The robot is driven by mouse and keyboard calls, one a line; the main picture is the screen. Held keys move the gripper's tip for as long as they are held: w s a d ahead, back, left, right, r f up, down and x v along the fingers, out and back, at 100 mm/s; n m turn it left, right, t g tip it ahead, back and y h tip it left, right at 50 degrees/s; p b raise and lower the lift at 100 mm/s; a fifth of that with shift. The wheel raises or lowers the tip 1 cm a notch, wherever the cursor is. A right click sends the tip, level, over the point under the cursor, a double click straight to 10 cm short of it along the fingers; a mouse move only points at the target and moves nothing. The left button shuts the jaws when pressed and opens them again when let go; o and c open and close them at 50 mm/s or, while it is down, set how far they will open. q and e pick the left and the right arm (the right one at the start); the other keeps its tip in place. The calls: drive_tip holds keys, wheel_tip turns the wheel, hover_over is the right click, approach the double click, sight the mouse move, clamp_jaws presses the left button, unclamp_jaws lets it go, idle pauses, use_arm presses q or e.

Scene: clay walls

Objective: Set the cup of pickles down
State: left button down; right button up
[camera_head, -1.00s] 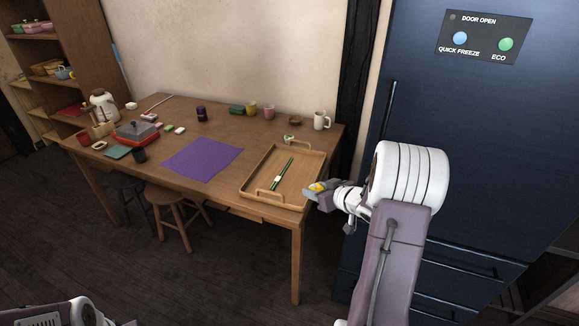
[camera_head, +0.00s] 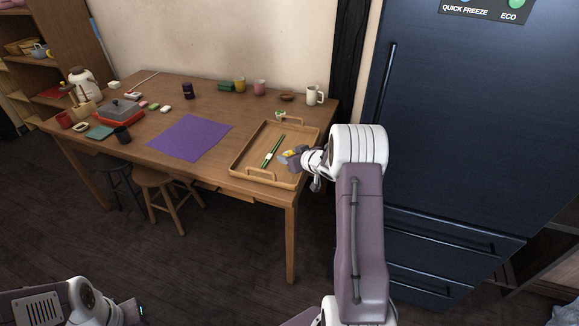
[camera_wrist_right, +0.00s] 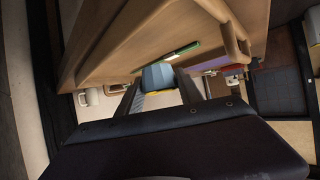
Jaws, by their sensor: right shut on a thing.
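My right gripper (camera_head: 289,156) is over the right part of the wooden tray (camera_head: 262,180), shut on a small cup. In the right wrist view the cup (camera_wrist_right: 158,76) is blue-grey with something yellow at it, between the two fingers. In the head view only a little blue and yellow shows at the fingertips. The cup appears above the tray floor; the exact gap cannot be told. Green chopsticks (camera_head: 274,150) lie in the tray, left of the gripper. A small pale cup with green contents (camera_head: 281,115) is near the tray's far edge.
The tray has raised rims and handles on the right end of the wooden table (camera_head: 213,101). A purple mat (camera_head: 190,137) lies left of it. A white mug (camera_head: 314,95) and brown dish (camera_head: 287,96) stand behind. The dark fridge (camera_head: 460,130) is close on the right.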

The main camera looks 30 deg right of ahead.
wheel_tip(320, 180, down, 4)
drive_tip(key=shift+f+b, duration=0.1)
drive_tip(key=shift+b, duration=0.8)
drive_tip(key=o, duration=1.3)
drive_tip(key=shift+f, duration=0.1)
